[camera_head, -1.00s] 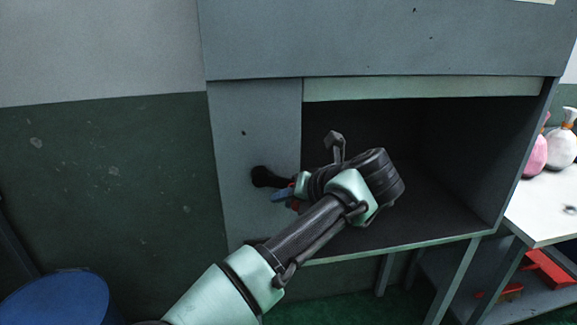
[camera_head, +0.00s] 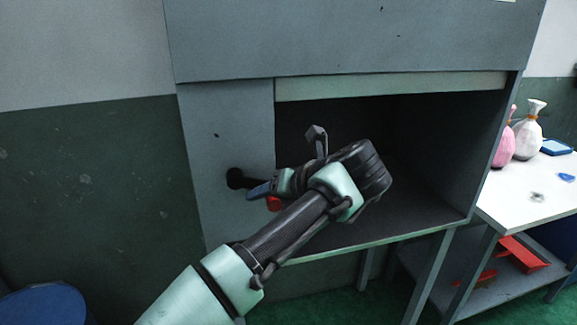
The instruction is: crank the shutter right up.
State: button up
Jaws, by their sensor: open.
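The shutter (camera_head: 390,86) shows as a pale green strip along the top of the grey cabinet's dark opening; the opening below it is clear of it. The black crank hub (camera_head: 237,178) sits on the panel left of the opening. A red piece (camera_head: 274,203), perhaps the crank's handle, shows beside my gripper and is mostly hidden. My gripper (camera_head: 261,191) is open, with a blue fingertip at the crank, right of the hub. My wrist and forearm cover part of the opening. I cannot tell whether the fingers touch the crank.
The cabinet (camera_head: 360,40) has a bottom ledge and legs. To the right, a white table (camera_head: 525,205) carries a pink bag (camera_head: 503,147) and a white bag (camera_head: 528,135); red things (camera_head: 520,254) lie on its lower shelf. A blue round thing (camera_head: 42,305) stands at lower left.

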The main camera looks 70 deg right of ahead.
jog(key=v, duration=1)
jog(key=shift+s+r, duration=0.2)
jog(key=shift+s, duration=0.05)
jog(key=shift+a, duration=0.1)
